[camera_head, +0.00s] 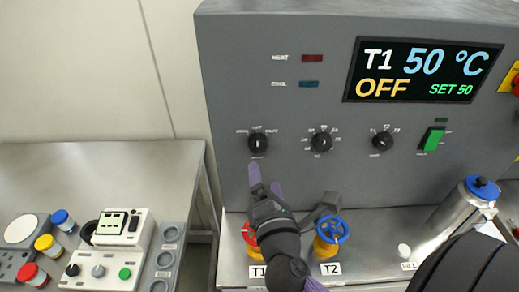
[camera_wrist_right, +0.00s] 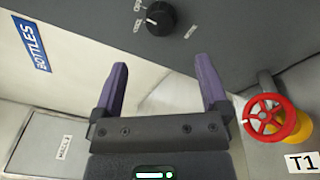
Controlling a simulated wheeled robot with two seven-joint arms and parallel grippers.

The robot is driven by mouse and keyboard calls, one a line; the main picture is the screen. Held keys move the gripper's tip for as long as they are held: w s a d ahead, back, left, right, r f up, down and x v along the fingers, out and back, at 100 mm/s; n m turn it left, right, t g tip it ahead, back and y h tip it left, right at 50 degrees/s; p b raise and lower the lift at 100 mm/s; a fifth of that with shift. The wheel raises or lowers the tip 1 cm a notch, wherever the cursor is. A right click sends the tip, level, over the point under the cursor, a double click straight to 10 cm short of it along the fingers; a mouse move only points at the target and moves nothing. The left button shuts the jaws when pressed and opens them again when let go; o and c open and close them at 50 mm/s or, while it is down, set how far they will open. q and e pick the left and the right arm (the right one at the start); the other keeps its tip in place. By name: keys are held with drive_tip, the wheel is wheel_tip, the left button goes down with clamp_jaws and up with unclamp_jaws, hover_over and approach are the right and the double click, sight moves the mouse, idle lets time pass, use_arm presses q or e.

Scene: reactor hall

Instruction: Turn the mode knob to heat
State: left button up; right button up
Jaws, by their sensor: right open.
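The leftmost black knob (camera_head: 257,142) on the grey panel (camera_head: 230,85) has small labels around it, too small to read surely; it seems to be the mode knob. It also shows at the top of the right wrist view (camera_wrist_right: 160,18). My right gripper (camera_head: 265,181) is just below this knob in the head view, with its purple fingers apart and empty. In the right wrist view its fingers (camera_wrist_right: 161,66) are spread, with the knob beyond them and not touched. The display (camera_head: 423,70) reads T1 50 °C, OFF, SET 50. My left gripper is not in view.
Two more knobs (camera_head: 321,141) (camera_head: 382,141) and a green switch (camera_head: 432,138) sit to the right. A red valve wheel (camera_wrist_right: 268,116) and a blue one (camera_head: 332,229) stand close below. A metal bottle (camera_head: 452,215) stands right. A side table (camera_head: 100,170) is left.

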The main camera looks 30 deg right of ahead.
sight(259, 148)
drive_tip(key=p+x, duration=0.1)
drive_tip(key=x, duration=0.8)
drive_tip(key=shift+w+d, duration=0.1)
drive_tip(key=shift+w, duration=0.05)
drive_tip(key=c, duration=1.3)
drive_tip(key=shift+o, duration=0.2)
